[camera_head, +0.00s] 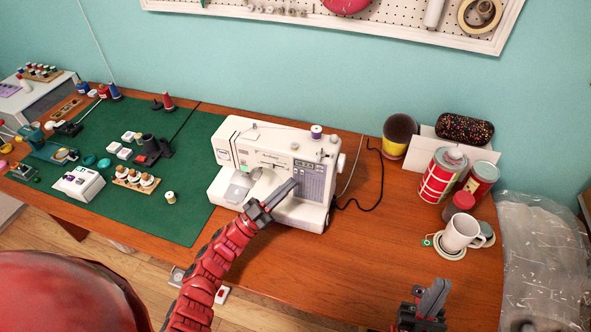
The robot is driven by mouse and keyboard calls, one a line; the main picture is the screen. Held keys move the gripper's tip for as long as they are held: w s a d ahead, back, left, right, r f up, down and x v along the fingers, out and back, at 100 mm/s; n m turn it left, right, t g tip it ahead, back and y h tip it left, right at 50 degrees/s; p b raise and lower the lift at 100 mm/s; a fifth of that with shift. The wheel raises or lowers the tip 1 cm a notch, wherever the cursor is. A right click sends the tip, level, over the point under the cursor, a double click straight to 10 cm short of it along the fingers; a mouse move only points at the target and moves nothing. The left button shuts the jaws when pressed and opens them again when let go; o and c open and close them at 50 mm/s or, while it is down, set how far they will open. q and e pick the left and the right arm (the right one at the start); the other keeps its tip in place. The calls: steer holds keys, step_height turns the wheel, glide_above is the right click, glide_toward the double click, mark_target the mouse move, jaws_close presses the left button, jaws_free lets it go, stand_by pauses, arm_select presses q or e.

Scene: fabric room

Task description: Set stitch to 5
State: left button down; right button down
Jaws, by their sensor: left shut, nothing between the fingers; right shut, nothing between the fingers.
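A white sewing machine (262,151) stands on the wooden table near the middle. Its control panel (312,178) with a small display (303,163) is on the right part of its front. The number on the display is too small to read. My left gripper (291,185) is shut and empty, with its fingertips in front of the machine, at the left edge of the panel. I cannot tell whether they touch it. My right gripper (441,286) is shut and empty above the table's front right, well apart from the machine.
A green mat (190,215) with spools and small sewing items covers the left side. A black cable (376,190) runs right of the machine. A white mug (461,232), red-and-white tins (440,177) and a dark speckled case (464,129) stand at right. The table's front middle is clear.

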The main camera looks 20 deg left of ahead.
arm_select(q)
steer(key=s+p, duration=0.1)
steer(key=s, duration=0.3)
steer(key=shift+w, duration=0.1)
stand_by(0.3)
